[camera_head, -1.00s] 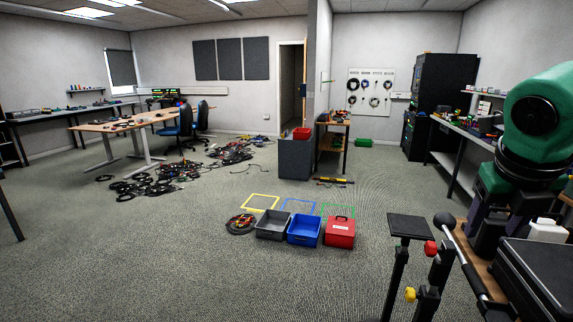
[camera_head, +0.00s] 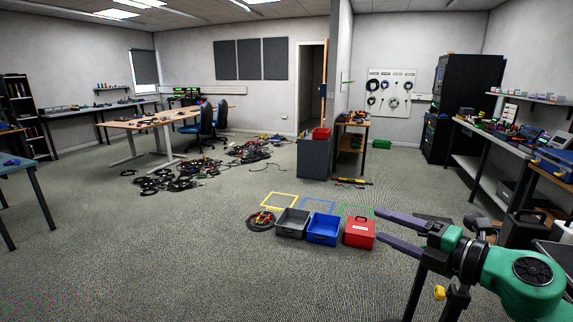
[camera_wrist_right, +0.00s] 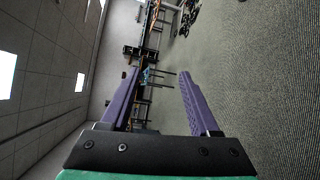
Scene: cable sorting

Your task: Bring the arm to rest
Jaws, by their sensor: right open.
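My right gripper (camera_head: 390,233) reaches in from the lower right of the head view, on a green arm. Its two purple fingers point left and are spread apart with nothing between them. In the right wrist view the gripper (camera_wrist_right: 155,85) is also open and empty, and that picture is turned on its side. In the head view the fingers are near the red box, partly in front of the floor beside it; I cannot tell the exact gap. My left gripper is not in view.
On the floor stand a grey bin (camera_head: 292,224), a blue bin (camera_head: 323,230) and a red box (camera_head: 359,234). A coiled cable (camera_head: 261,221) lies left of them. Tangled cables (camera_head: 180,178) spread farther back. A workbench (camera_head: 500,139) lines the right. The floor at front left is clear.

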